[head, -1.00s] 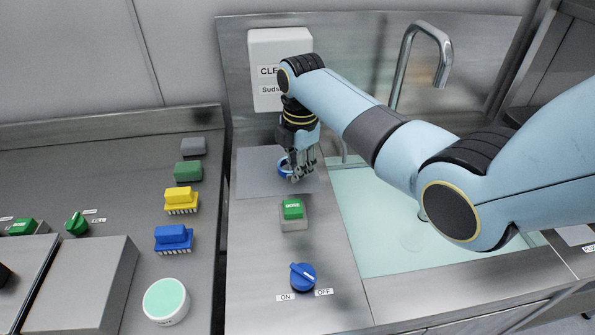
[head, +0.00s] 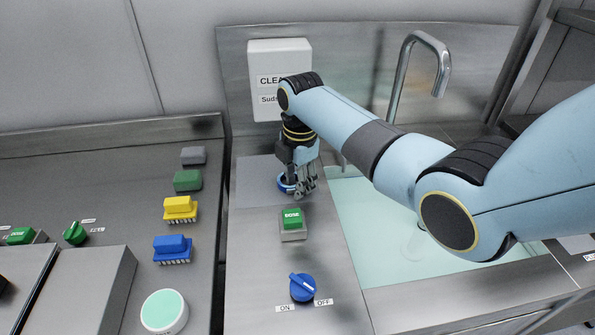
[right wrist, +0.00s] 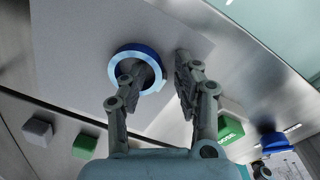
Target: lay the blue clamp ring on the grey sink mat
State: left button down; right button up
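The blue clamp ring (head: 284,184) is at the right part of the grey sink mat (head: 255,190); it appears to lie flat there. In the right wrist view the ring (right wrist: 117,66) shows against the mat (right wrist: 75,40). My right gripper (head: 304,192) is low over the mat, pointing down at the ring's right side. In the right wrist view its fingers (right wrist: 160,68) are apart, one over the ring's opening and one outside it, with a gap to the ring's wall. My left gripper is not in view.
A green button box (head: 292,222) and a blue ON/OFF knob (head: 302,288) stand in front of the mat. The water-filled sink (head: 385,225) and tap (head: 402,75) are to the right. Several brushes and blocks, including a yellow brush (head: 180,209), line the left counter.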

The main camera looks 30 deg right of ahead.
notch_tip(320, 180, up, 12)
jog(key=shift+s, duration=0.35)
jog(key=shift+f, duration=0.1)
dwell(0.4)
